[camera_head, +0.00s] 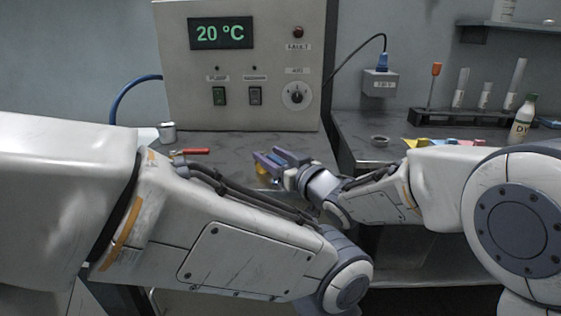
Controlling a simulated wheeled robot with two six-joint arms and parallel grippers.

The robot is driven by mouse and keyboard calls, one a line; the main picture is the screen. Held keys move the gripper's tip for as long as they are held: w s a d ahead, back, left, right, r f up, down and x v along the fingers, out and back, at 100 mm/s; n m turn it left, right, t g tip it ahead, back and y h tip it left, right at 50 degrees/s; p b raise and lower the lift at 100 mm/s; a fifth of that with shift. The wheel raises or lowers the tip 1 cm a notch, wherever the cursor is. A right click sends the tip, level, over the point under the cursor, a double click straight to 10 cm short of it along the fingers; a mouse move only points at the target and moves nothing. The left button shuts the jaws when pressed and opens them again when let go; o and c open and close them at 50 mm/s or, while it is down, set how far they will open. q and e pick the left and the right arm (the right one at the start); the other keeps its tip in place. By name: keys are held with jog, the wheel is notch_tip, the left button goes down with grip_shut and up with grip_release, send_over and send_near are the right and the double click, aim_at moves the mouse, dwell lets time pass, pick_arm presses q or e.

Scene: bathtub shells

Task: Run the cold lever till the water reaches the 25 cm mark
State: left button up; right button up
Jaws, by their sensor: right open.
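No tub, water, depth mark or cold lever can be made out in the head view. A red-handled item (190,152) lies on the bench left of centre; whether it is a tool or a lever I cannot tell. My right gripper (277,160) is open, with purple fingers pointing left over the bench in front of the control box. A small yellow item (263,168) shows just beside or below its fingers, partly hidden. My left arm crosses the foreground and hides much of the bench's front; its gripper is out of view.
The control box (270,62) reads 20 °C and has switches and a knob (296,96). A metal cup (167,132) stands at the bench's left. On the right bench are a ring (380,140), test tubes (484,96) and a white bottle (521,120).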

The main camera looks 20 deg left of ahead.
jog(key=v, duration=1)
